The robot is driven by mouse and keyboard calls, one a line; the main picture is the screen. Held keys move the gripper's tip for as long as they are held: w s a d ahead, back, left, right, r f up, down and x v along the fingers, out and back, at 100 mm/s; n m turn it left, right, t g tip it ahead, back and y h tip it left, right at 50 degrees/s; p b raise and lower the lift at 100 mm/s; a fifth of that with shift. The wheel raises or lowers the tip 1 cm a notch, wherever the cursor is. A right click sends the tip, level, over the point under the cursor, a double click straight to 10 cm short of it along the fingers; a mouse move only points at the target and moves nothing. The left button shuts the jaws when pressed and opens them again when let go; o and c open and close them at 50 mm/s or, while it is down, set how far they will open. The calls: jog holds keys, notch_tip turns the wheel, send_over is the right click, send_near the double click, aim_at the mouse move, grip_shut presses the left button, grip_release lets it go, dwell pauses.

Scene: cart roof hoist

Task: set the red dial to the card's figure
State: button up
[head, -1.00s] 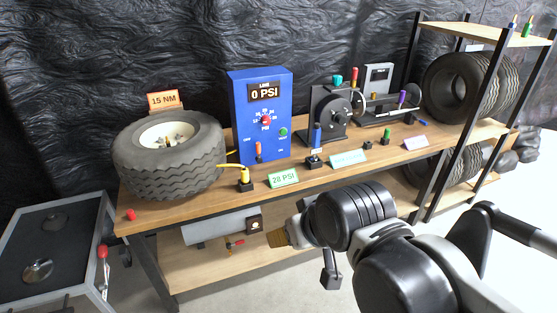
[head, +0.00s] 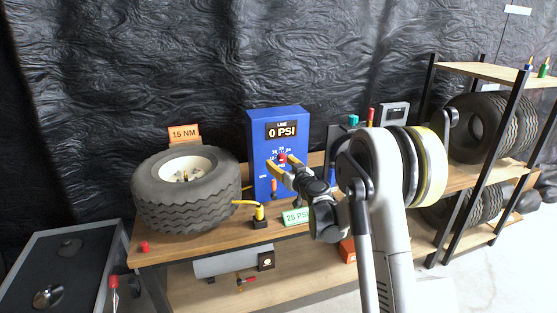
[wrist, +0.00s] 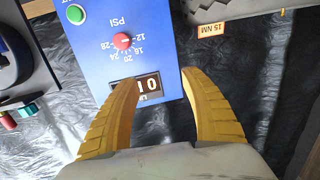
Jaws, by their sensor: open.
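The red dial (wrist: 122,41) is on the front of the blue box (head: 260,128), ringed by white figures and the word PSI. In the head view the red dial (head: 283,158) sits just beyond my gripper's fingers. The box's display (head: 282,131) reads 0 PSI. The green card (head: 297,216) on the bench reads 28 PSI, partly covered by my arm. My gripper (head: 279,168) is open and empty in front of the box. In the wrist view its yellow fingers (wrist: 166,88) are spread apart, with the dial to the upper left, outside them.
A tyre (head: 187,188) with an orange 15 NM card (head: 184,133) stands left on the bench. A green button (wrist: 76,14) is on the box beside the dial. A yellow-topped fitting (head: 260,217) stands before the box. Shelves with tyres (head: 470,130) stand right.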

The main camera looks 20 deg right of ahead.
jog(key=m+t+h, duration=0.1)
jog(key=h, duration=0.1)
send_near(283, 160)
jog(key=w+b, duration=0.3)
jog(key=w, duration=0.7)
jog(key=shift+d+f, duration=0.1)
grip_shut()
